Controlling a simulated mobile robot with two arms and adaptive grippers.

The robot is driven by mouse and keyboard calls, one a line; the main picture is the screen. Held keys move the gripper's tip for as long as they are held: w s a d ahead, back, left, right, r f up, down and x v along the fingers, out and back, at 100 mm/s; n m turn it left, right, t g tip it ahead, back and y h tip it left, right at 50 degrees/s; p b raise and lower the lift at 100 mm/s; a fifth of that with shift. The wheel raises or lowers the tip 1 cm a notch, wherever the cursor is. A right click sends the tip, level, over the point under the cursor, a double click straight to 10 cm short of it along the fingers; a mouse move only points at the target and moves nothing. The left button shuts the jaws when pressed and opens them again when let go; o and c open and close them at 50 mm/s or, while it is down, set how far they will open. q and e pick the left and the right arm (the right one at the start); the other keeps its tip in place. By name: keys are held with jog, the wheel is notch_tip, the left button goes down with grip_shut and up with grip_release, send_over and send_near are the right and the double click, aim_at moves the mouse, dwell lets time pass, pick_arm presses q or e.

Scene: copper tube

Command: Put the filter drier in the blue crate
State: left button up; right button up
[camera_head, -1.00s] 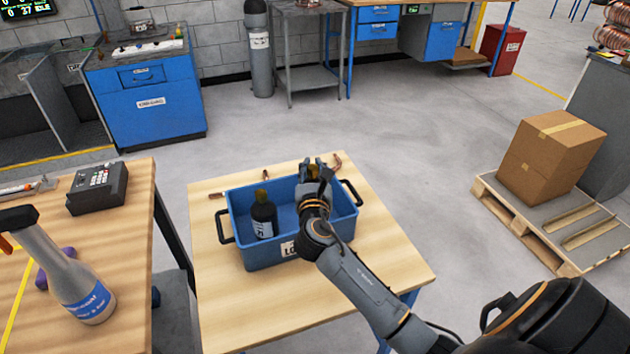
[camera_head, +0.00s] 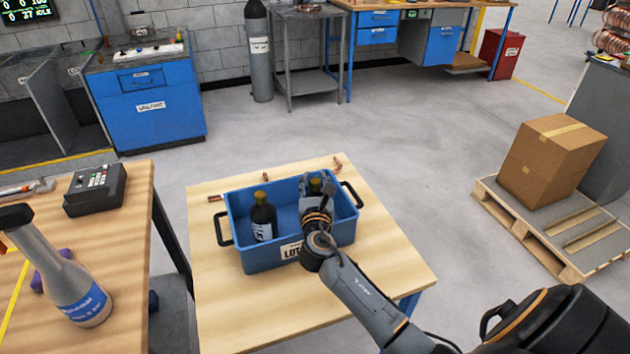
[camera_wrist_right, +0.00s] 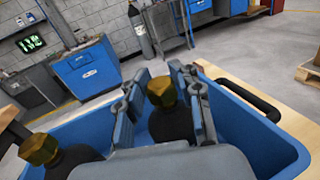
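The blue crate (camera_head: 288,254) stands on the wooden table. A black filter drier (camera_head: 263,219) with a brass cap stands upright in its left half. My right gripper (camera_head: 316,184) reaches into the crate's right half. A second dark drier with a brass cap (camera_head: 315,186) is between its fingers, and it shows in the right wrist view (camera_wrist_right: 170,118), upright. A finger lies on each side of it; I cannot tell whether they press on it. Its lower end is hidden. The first drier's cap (camera_wrist_right: 39,149) is at the wrist view's lower left. My left gripper is not in view.
Copper pieces (camera_head: 337,163) lie behind the crate on the table. The table's front right is bare. A carton (camera_head: 550,160) sits on a pallet at right.

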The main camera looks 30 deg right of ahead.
jog(key=shift+o, duration=0.9)
jog(key=shift+r, duration=0.15)
jog(key=v, duration=1.2)
jog(key=shift+s+a, duration=0.1)
